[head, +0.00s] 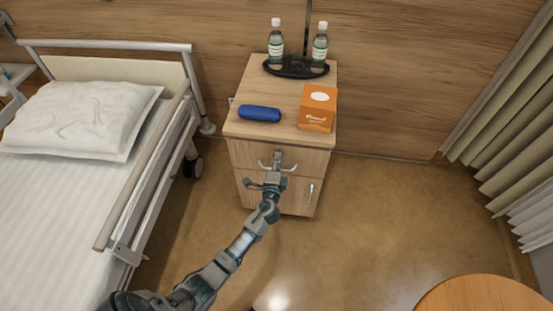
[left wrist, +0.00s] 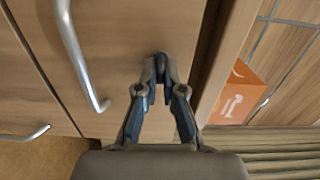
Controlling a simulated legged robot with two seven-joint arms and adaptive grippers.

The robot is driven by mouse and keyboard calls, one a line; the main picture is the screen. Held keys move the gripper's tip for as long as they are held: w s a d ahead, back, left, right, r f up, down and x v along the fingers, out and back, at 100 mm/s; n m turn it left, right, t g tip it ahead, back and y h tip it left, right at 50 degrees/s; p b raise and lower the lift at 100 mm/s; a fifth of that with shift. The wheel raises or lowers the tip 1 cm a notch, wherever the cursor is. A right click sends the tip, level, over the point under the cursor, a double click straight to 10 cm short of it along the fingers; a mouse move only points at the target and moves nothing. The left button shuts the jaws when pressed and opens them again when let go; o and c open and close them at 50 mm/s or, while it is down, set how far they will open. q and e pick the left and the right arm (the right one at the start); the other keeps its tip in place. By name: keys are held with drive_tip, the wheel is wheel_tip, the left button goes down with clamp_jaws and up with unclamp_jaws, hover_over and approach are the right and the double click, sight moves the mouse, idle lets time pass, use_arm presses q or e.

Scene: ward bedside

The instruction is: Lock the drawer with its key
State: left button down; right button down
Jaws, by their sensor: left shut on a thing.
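The bedside cabinet (head: 232,128) has a top drawer (head: 243,155), which looks flush with the front. The drawer front (left wrist: 112,35) also fills the middle of the left wrist view, with its bar handle (left wrist: 80,60) at upper left. My left gripper (head: 277,160) is in front of the drawer, near its upper edge. In the left wrist view its fingertips (left wrist: 160,68) come together at the drawer front. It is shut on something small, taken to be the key. The key and the lock are hidden by the fingers. My right gripper is not in view.
On the cabinet top are a blue case (head: 260,114), an orange box (head: 318,108) and two bottles (head: 276,42) (head: 320,45) on a black tray (head: 297,70). A railed bed (head: 60,190) stands left. A round table (head: 485,295) is at lower right. Floor right of the cabinet is clear.

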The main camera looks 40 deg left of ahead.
use_arm(q)
drive_tip(key=shift+d+f+m, duration=0.25)
drive_tip(key=shift+f+m, duration=0.05)
drive_tip(key=c, duration=1.4)
unclamp_jaws()
drive_tip(key=shift+o, duration=0.5)
drive_tip(key=shift+w, duration=0.15)
drive_tip(key=shift+r, duration=0.1)
drive_tip(key=v, duration=1.2)
drive_tip(key=shift+a, duration=0.1)
